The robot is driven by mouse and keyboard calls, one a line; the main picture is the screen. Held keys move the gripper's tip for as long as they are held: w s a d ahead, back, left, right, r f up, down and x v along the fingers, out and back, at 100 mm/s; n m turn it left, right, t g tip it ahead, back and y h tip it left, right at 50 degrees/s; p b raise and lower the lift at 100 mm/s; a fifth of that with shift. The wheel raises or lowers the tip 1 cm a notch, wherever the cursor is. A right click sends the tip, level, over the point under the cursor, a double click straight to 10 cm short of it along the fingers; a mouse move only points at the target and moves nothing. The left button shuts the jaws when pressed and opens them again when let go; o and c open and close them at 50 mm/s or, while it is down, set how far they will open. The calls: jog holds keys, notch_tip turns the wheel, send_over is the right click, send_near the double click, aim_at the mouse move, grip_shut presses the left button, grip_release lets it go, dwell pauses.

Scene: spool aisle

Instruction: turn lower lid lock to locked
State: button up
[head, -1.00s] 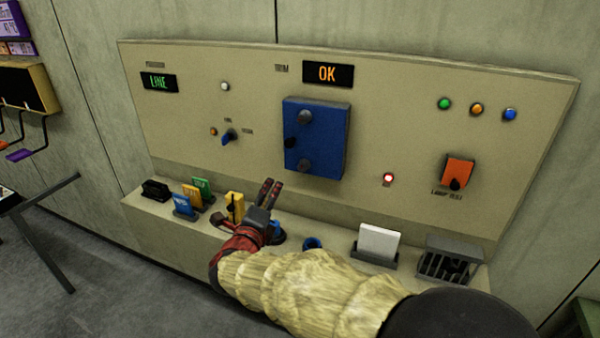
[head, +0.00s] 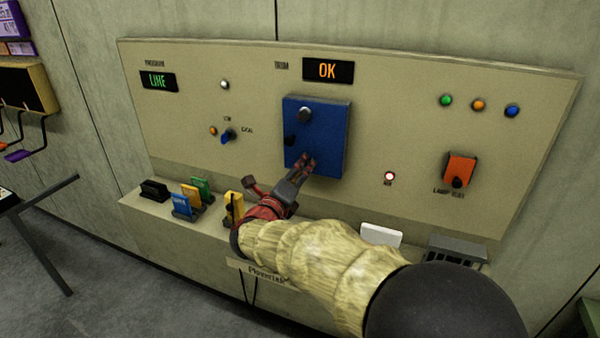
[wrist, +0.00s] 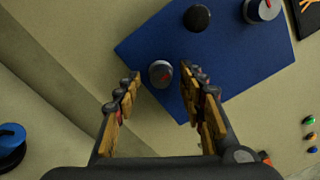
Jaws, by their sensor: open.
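The blue lid (head: 330,125) is a box-like cover on the beige panel. Its lower lid lock (wrist: 161,73) is a round grey knob with a red mark, seen in the wrist view between and just beyond my fingertips. In the head view my gripper hides this lock. The upper lid lock (head: 305,114) is a similar grey knob, also in the wrist view (wrist: 262,10). A black knob (head: 290,141) sits at the lid's left edge. My gripper (head: 308,162) is open and empty in front of the lid's lower part, with a finger either side of the lower lock's line.
The panel's ledge holds coloured cards (head: 190,200), a yellow item (head: 234,207), a white block (head: 381,235) and a dark slotted box (head: 457,249). A blue knob (head: 228,136) and an orange switch (head: 460,169) are on the panel. The display (head: 328,70) reads OK.

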jog(key=shift+c, duration=1.2)
jog(key=c, duration=0.8)
grip_shut()
